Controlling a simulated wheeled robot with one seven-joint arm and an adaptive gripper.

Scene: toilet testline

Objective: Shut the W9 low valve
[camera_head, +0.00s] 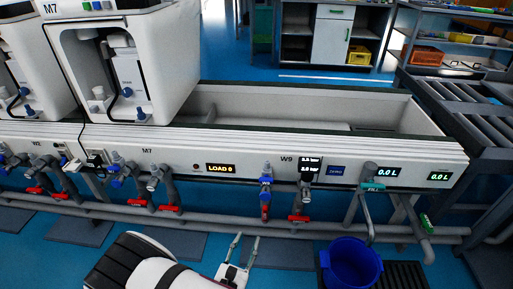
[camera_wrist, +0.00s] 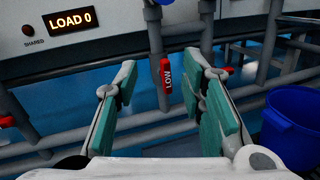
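The W9 low valve has a red handle marked LOW (camera_wrist: 165,76), which hangs upright along its grey pipe in the wrist view. In the head view this red handle (camera_head: 265,212) shows below a blue valve body (camera_head: 266,186) under the W9 label. My gripper (camera_head: 246,238) is open and empty, in front of and below the pipes. In the wrist view its two green-padded fingers stand wide apart, with the handle seen between them and farther ahead. No contact shows.
Another red handle (camera_head: 299,218) lies crosswise just right, its end near my right finger in the wrist view. A horizontal grey pipe (camera_head: 330,228) runs below. A blue bucket (camera_head: 351,265) stands at right. A LOAD 0 display (camera_head: 221,168) is on the panel.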

